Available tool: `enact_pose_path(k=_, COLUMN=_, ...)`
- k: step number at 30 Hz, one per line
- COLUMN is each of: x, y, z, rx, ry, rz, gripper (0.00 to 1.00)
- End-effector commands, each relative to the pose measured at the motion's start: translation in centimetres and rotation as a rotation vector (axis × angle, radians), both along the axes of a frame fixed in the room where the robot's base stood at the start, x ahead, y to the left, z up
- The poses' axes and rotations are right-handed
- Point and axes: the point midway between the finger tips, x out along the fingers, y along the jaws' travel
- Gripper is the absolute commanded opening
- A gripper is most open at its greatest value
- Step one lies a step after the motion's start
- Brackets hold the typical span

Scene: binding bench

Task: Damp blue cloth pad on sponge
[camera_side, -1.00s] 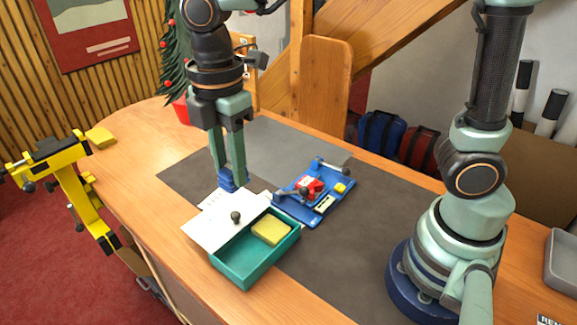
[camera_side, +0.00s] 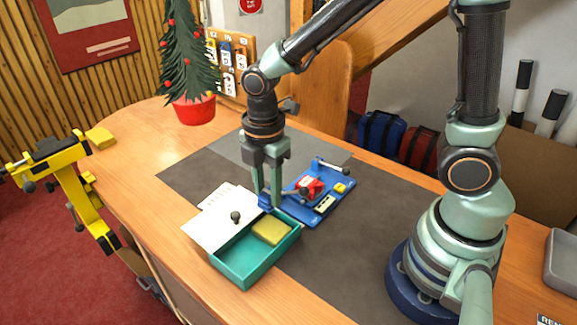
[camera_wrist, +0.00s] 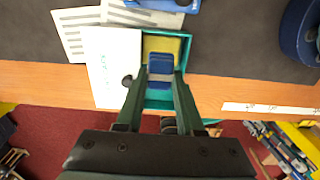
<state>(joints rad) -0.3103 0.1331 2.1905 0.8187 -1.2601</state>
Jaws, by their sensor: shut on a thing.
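My gripper (camera_side: 267,198) is shut on the blue cloth pad (camera_side: 265,203) and points down at the far edge of the teal tray (camera_side: 245,273). The yellow sponge (camera_side: 271,231) lies inside the tray, toward its right end. In the side view the pad appears just beyond the sponge and raised. I cannot tell whether pad and sponge touch.
A white sheet or lid with a dark knob (camera_side: 235,217) adjoins the tray on the left. A blue fixture board (camera_side: 318,205) with red and yellow parts lies close on the right. Printed paper (camera_side: 222,196) lies behind. The dark mat is clear farther right.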

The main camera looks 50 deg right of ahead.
Motion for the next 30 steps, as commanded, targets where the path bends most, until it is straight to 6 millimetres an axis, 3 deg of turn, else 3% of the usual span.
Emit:
enact_pose_path(k=18, x=-0.1, y=-0.1, z=-5.2, rx=-0.001, ry=0.003, rz=0.001, gripper=0.0)
enact_pose_path(k=30, x=0.0, y=-0.1, z=-6.1, rx=0.0, ry=-0.001, rz=0.0, gripper=0.0)
